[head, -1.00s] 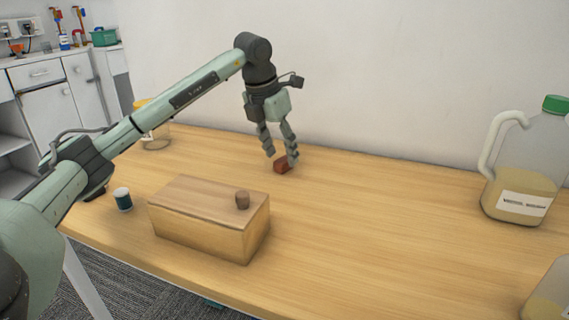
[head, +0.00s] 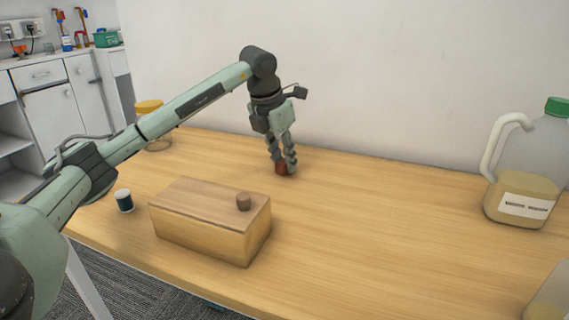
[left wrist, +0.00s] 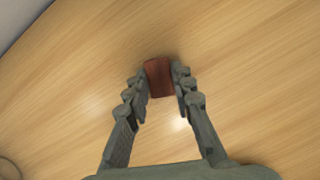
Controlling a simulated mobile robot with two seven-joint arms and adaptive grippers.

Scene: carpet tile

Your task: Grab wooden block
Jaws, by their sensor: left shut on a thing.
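The wooden block is small and reddish-brown. In the head view the block (head: 282,168) is on the table near the wall, partly hidden by the fingers. In the left wrist view the block (left wrist: 159,77) lies between the two fingertips. My left gripper (head: 282,165) points down and is shut on the block, with a finger on each side of it; its fingers also show in the left wrist view (left wrist: 160,82). My right gripper is not in view.
A wooden box (head: 205,235) with a round knob on its lid stands in front of the gripper. A small dark jar (head: 124,202) is left of it. A yellow-lidded jar (head: 152,108) stands behind my left arm. A large jug (head: 520,195) stands at the right. The table's middle right is clear.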

